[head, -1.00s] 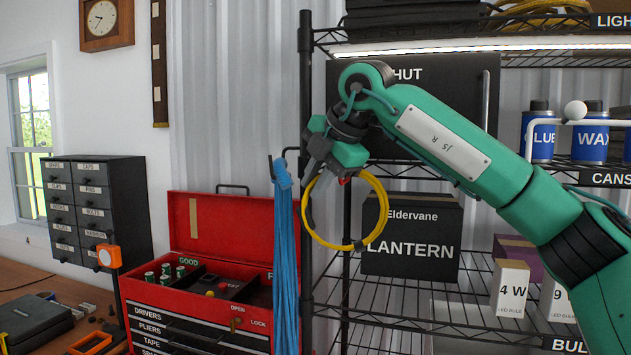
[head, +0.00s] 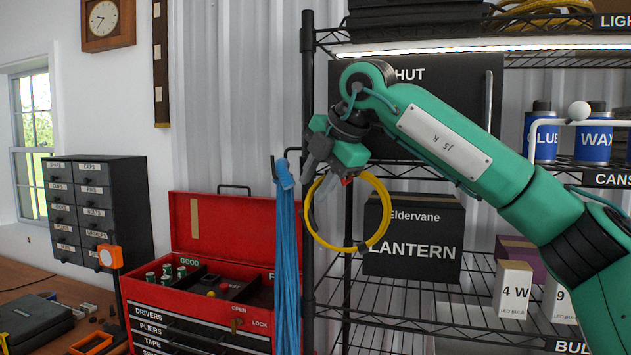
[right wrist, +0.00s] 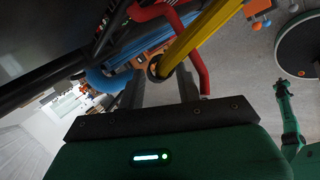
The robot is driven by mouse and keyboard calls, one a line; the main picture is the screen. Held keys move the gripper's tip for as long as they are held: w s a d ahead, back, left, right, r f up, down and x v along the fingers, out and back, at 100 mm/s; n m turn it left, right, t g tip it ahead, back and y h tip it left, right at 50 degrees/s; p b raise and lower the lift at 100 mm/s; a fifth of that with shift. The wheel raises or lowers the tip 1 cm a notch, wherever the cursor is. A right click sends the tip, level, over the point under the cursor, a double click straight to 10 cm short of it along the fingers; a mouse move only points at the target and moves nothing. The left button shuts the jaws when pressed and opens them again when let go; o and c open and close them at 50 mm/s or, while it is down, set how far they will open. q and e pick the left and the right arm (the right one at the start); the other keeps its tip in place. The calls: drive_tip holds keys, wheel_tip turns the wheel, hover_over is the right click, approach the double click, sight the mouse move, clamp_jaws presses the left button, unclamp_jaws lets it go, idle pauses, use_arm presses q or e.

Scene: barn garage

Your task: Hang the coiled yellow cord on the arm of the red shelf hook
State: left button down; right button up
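The coiled yellow cord (head: 385,215) hangs as an upright ring at the shelf's left post, with a dark wrap on its left side. A small part of the red shelf hook (head: 346,182) shows just inside the ring's top; my gripper hides most of it. In the right wrist view, the red hook (right wrist: 203,75) is a bent tube, and the yellow cord (right wrist: 205,28) crosses it. My right gripper (head: 317,184) is at the ring's upper left, its fingers spread around the dark-wrapped part. In the right wrist view the fingers also stand apart.
A blue cord bundle (head: 287,250) hangs close on the left, by the shelf post (head: 308,120). A black lantern box (head: 412,240) stands behind the ring on the wire shelf. An open red toolbox (head: 210,225) is lower left.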

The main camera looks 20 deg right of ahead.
drive_tip(key=shift+s+d+r, duration=0.1)
drive_tip(key=shift+s+r, duration=0.05)
drive_tip(key=shift+r, duration=0.1)
drive_tip(key=b+v, duration=0.4)
drive_tip(key=v, duration=0.9)
drive_tip(key=shift+r, duration=0.1)
